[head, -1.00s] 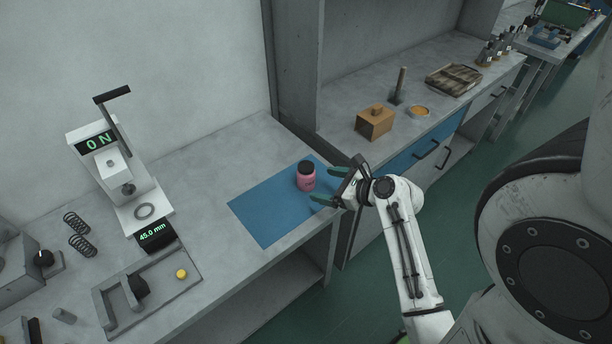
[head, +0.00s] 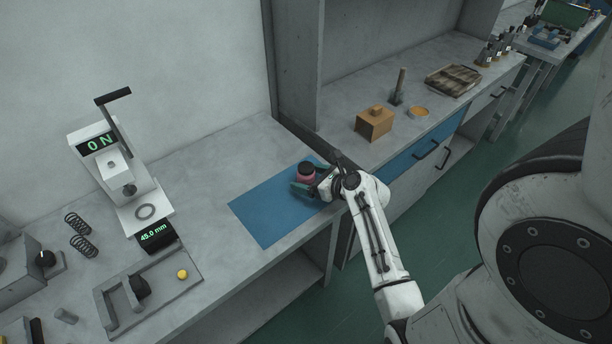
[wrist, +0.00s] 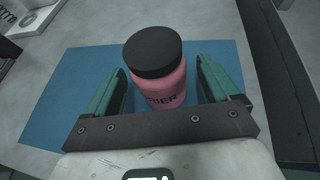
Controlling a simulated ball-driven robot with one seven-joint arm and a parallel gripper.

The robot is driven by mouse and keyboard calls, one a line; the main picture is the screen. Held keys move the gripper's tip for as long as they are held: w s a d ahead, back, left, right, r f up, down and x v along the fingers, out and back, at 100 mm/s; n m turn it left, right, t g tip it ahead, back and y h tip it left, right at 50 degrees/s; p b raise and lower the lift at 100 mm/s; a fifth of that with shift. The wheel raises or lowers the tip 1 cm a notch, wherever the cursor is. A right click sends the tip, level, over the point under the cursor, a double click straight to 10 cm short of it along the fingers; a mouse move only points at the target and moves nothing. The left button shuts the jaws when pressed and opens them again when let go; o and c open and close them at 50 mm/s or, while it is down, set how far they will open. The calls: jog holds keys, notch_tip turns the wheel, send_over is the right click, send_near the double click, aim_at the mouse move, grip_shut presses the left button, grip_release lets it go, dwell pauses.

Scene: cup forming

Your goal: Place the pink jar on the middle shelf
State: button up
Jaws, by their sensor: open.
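The pink jar (head: 306,174) with a black lid stands upright on the blue mat (head: 262,215) on the bench. My gripper (head: 309,186) is at the jar, low over the mat, with its green fingers on either side of it. In the wrist view the jar (wrist: 160,82) stands between the two open fingers of my gripper (wrist: 160,92), with a visible gap on each side. The jar's lower part is partly hidden by the gripper in the head view. The middle shelf cannot be made out in these frames.
A press with a digital display (head: 125,180) stands on the left of the bench, with springs (head: 80,233) beside it. A cardboard-coloured box (head: 374,123) sits on the adjoining counter behind my gripper. A tall grey panel (head: 295,75) rises behind the mat.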

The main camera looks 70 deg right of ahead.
jog(key=shift+w+d+f, duration=0.25)
jog(key=shift+w, duration=0.35)
jog(key=shift+c, duration=0.4)
jog(key=c, duration=1.1)
